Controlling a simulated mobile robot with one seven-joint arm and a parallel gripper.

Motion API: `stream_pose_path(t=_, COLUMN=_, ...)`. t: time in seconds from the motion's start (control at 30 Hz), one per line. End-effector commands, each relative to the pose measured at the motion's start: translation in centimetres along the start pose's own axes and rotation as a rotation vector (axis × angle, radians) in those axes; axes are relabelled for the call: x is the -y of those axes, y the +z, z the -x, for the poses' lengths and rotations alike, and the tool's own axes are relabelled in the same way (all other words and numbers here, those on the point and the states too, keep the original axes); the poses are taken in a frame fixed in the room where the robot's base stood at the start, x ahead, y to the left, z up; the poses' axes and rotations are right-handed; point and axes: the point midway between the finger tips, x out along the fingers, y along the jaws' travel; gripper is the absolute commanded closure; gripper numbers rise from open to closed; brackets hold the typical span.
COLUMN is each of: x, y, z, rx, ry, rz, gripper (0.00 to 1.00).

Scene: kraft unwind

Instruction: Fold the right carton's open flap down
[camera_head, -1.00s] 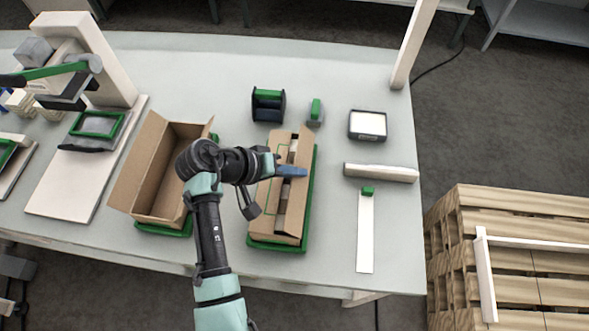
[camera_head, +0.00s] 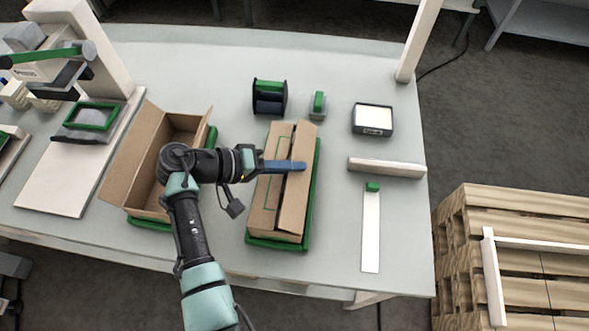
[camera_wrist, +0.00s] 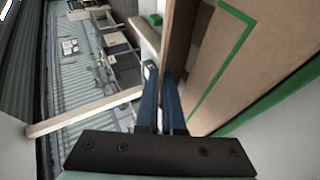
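The right carton (camera_head: 279,222) is a brown box on a green tray (camera_head: 311,205). Its two long top flaps lie nearly flat and meet along a thin seam; the left flap (camera_head: 265,200) has a green printed outline, the right flap (camera_head: 297,200) is plain. My gripper (camera_head: 302,166) lies across the carton's top near its far end, its blue fingers close together with nothing seen between them. In the wrist view the fingers (camera_wrist: 161,80) are beside a brown panel with a green line (camera_wrist: 225,70). Whether they touch the flap is unclear.
An open, empty-looking carton (camera_head: 140,165) stands left, partly behind my arm. A tape dispenser (camera_head: 269,97), a small green-topped item (camera_head: 318,105), a scale-like box (camera_head: 372,119) and a white bar (camera_head: 386,168) surround the right carton. Clear table lies near the back.

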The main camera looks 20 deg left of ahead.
Motion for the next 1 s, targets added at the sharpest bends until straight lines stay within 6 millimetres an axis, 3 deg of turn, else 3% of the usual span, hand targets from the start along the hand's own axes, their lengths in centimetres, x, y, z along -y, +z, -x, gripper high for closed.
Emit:
stream_pose_path(t=0.43, x=0.27, y=0.00, z=0.05, rx=-0.001, ry=0.051, rz=0.022, gripper=1.00)
stream_pose_path(t=0.5, x=0.26, y=0.00, z=0.05, rx=-0.001, ry=0.051, rz=0.022, gripper=0.83)
stream_pose_path(t=0.6, x=0.27, y=0.00, z=0.05, rx=-0.001, ry=0.050, rz=0.022, gripper=0.65)
stream_pose_path(t=1.0, x=0.38, y=0.06, z=0.02, rx=0.000, ry=0.047, rz=0.024, gripper=0.65)
